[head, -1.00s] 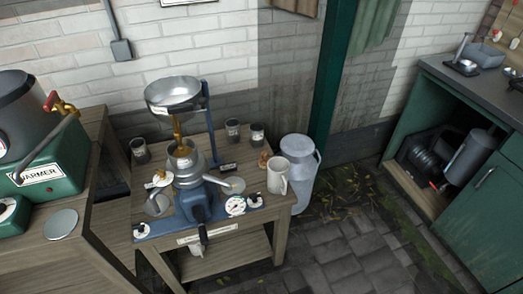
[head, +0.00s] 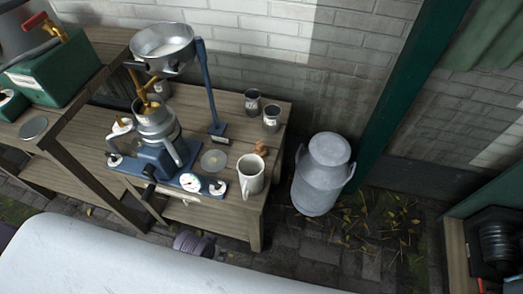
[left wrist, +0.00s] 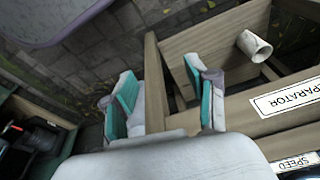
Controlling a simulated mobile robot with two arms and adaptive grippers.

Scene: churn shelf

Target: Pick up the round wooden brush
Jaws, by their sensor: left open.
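A small brown wooden object (head: 261,148), which looks like the round brush, stands on the wooden table (head: 232,221) in the head view. It is just behind the white mug (head: 250,174), near the table's right end. It is too small to make out bristles, and it does not show in the left wrist view. My left gripper (left wrist: 166,98) is open and empty in the left wrist view, its teal-padded fingers apart by the table's front, near the SEPARATOR label (left wrist: 287,99). My right gripper is not in view.
A blue separator (head: 157,150) with a steel bowl (head: 160,45) fills the table's left part. Two dark cups (head: 271,119) stand behind the brush. A grey milk churn (head: 321,178) stands on the floor to the right. A white cylinder (left wrist: 254,45) shows below the table top.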

